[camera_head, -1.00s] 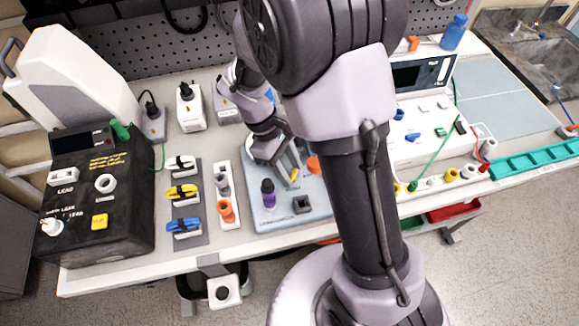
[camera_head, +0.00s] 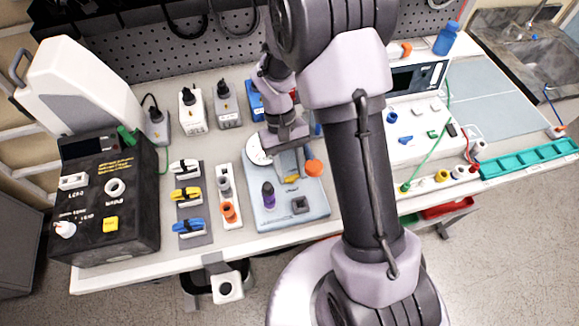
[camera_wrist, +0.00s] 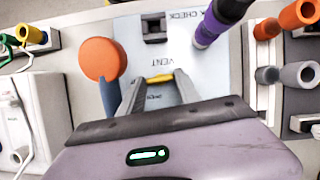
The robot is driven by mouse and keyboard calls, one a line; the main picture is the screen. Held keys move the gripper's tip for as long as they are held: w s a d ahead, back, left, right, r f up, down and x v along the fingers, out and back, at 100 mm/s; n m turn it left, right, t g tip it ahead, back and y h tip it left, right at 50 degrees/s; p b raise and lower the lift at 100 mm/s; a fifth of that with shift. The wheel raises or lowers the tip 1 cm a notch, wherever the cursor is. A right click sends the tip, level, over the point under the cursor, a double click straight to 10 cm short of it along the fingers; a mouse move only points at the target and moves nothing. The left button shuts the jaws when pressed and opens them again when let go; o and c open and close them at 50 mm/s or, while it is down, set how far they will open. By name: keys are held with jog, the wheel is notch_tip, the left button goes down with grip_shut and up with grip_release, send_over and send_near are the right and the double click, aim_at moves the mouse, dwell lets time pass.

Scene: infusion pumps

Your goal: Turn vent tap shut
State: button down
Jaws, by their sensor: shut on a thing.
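In the head view the yellow handle (camera_head: 291,180) shows on the pale blue-grey board (camera_head: 318,205), just below my fingers. My gripper (camera_wrist: 160,83) is shut on the handle, with one finger at each end of it. In the head view my gripper (camera_head: 291,168) reaches down to the board from behind. The handle lies roughly crosswise in the head view. The tap's body is mostly hidden.
An orange round knob (camera_head: 313,168) stands close to my gripper. A white dial (camera_head: 256,150) lies behind left. Coloured clips (camera_head: 187,195) stand further left.

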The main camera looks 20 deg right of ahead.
jog(key=shift+m, duration=0.6)
jog(key=shift+m+y, duration=0.3)
jog(key=c, duration=0.8)
grip_release()
jog(key=shift+a, duration=0.1)
jog(key=shift+c, duration=0.2)
